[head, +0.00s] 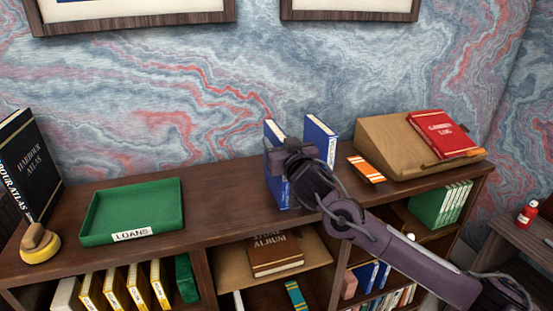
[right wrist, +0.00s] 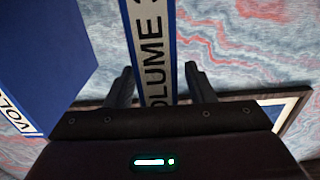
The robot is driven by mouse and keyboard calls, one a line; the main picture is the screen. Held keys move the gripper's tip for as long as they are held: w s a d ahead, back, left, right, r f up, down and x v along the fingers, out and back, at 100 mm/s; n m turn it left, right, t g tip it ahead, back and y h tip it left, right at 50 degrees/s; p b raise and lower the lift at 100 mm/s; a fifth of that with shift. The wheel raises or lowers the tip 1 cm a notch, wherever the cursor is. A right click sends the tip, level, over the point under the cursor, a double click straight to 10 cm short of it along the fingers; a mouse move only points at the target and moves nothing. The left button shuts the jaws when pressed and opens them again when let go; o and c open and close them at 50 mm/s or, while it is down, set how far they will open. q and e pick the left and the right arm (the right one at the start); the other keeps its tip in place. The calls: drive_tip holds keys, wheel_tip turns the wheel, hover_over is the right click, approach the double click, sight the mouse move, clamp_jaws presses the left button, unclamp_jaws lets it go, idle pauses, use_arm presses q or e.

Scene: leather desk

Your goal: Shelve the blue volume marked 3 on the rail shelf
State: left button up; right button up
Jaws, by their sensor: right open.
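Two blue volumes with white spine labels stand upright on the top of the dark wooden bookcase. The left one (head: 273,131) is partly hidden behind my right gripper (head: 290,152); the other volume (head: 319,142) stands a little to its right. In the right wrist view a blue spine labelled "VOLUME" (right wrist: 153,45) runs between the open fingers of my right gripper (right wrist: 161,86); its number is cut off at the edge, so I cannot surely read it. I cannot tell whether the fingers touch it. The second blue volume (right wrist: 45,50) is at the left there. My left gripper is out of view.
A green LOANS tray (head: 105,236), a yellow-based object (head: 40,245) and a black atlas (head: 35,160) are at left. An orange-striped card (head: 366,169) and a sloped wooden stand (head: 385,135) with a red book (head: 444,134) are at right. Lower compartments hold several books.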

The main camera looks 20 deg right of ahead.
drive_tip(key=shift+w, duration=0.4)
drive_tip(key=shift+c, duration=0.3)
clamp_jaws()
